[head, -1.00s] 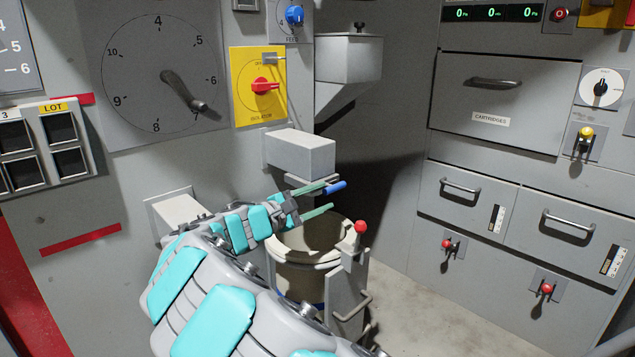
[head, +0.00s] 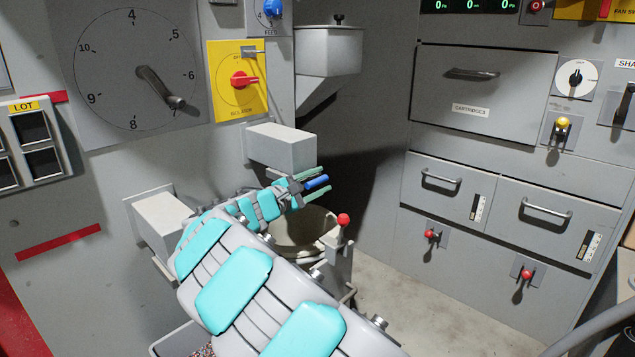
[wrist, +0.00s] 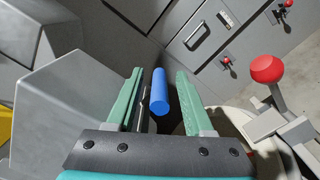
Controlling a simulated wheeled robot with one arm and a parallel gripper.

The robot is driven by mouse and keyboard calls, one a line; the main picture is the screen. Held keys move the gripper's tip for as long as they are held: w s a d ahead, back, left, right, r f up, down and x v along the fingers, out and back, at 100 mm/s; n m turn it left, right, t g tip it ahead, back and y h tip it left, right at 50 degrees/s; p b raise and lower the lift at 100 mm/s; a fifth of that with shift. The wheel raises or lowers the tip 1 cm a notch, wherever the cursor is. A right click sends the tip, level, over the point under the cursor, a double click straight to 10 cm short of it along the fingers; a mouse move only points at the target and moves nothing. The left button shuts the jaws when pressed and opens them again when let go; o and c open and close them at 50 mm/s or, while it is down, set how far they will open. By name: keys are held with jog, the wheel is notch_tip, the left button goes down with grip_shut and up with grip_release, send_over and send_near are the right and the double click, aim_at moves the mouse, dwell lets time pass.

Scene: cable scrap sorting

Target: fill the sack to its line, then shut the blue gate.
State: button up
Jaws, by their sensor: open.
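The blue gate's handle (head: 317,182) is a short blue rod below a grey box-shaped spout (head: 283,148). My gripper (head: 324,181) is open, with its green fingers around the handle. In the wrist view, the blue handle (wrist: 160,92) lies between the two fingers (wrist: 159,76), nearer the left one, with a gap to the right one. The cream sack (head: 300,232) hangs open below the spout. My arm hides most of it, and its line and fill level cannot be seen.
A red-knobbed lever (head: 343,220) stands at the sack's right, close to my gripper. A grey hopper (head: 328,55) is on the wall above. A bin of scrap (head: 172,342) shows partly at the bottom. Floor to the right of the sack is clear.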

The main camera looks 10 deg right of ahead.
jog(key=shift+c, duration=0.2)
jog(key=c, duration=0.8)
jog(key=shift+f, duration=0.15)
dwell(0.6)
